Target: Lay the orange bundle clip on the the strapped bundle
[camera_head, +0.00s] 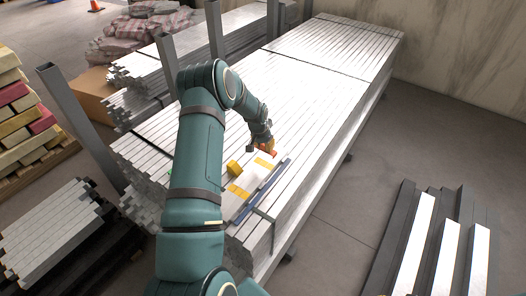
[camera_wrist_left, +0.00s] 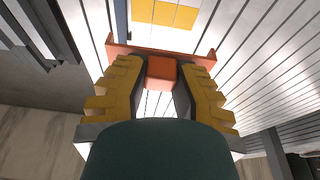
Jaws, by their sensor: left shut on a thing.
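The orange bundle clip (camera_wrist_left: 162,72) has a block between my left fingers and a wide bar with raised ends. My left gripper (camera_wrist_left: 160,82), with yellow stepped pads, is shut on that block. In the head view my left gripper (camera_head: 267,147) is low over the near part of the strapped bundle (camera_head: 310,85), a long stack of pale metal bars with dark bands across it. A bit of the clip (camera_head: 272,154) shows there. I cannot tell whether the clip touches the surface below. My right gripper is not in view.
A pale board with yellow patches (camera_head: 238,190), a yellow block (camera_head: 235,168) and a dark blue bar (camera_head: 262,190) lie on the bundle's near end. Upright grey posts (camera_head: 80,125) stand along its left side. The far top is clear.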

